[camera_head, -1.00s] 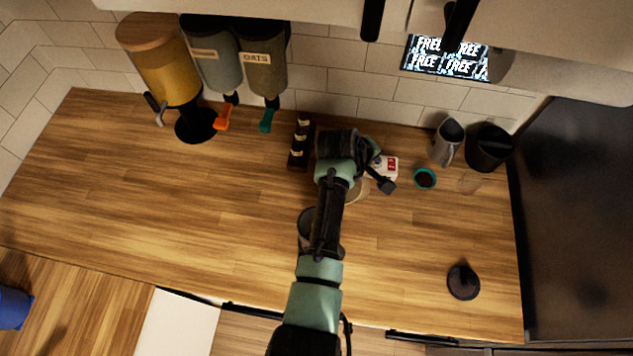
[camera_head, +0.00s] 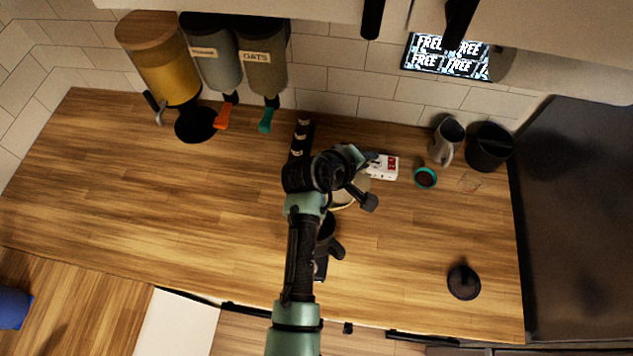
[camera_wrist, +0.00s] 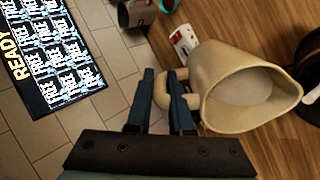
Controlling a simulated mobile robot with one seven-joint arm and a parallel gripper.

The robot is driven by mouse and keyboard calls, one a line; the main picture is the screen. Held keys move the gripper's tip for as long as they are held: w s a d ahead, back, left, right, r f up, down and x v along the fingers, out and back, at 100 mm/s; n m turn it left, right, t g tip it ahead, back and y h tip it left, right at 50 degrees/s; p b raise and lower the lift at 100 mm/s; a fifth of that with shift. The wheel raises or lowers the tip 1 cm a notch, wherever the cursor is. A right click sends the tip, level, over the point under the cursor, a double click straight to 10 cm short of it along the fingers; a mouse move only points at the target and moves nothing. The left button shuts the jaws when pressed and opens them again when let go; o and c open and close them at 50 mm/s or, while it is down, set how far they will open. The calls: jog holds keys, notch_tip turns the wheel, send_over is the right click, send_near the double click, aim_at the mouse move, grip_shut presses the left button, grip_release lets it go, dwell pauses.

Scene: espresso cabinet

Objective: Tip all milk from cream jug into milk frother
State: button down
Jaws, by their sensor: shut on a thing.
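My gripper (camera_wrist: 164,84) is shut on the handle of the cream jug (camera_wrist: 225,68) in the wrist view. The jug is pale beige with a wide spout, and its mouth shows a pale surface inside, which looks like milk. In the head view the jug (camera_head: 349,197) is partly hidden behind my wrist. A dark vessel with a handle, probably the milk frother (camera_head: 326,238), stands on the counter just in front of the jug, partly covered by my arm. A dark edge at the right of the wrist view may be the same vessel. I cannot tell the jug's exact tilt.
A white and red box (camera_head: 382,167) lies behind the jug. A grey metal pitcher (camera_head: 446,141), a black container (camera_head: 490,147) and a teal-rimmed round piece (camera_head: 425,177) are at back right. A dark tamper-like object (camera_head: 463,281) stands front right. The left counter is clear.

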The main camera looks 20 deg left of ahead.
jog(key=shift+s+a+r+t+b, duration=0.2)
jog(key=shift+s+r+t+b, duration=0.15)
jog(key=shift+r+t+b, duration=0.25)
jog(key=shift+s+r+b, duration=0.1)
jog(key=shift+s+b, duration=0.05)
jog(key=shift+b, duration=0.15)
jog(key=shift+s+a+r+t+h+b, duration=0.15)
jog(key=shift+s+r+t+h+b, duration=0.2)
jog(key=shift+t+b, duration=0.3)
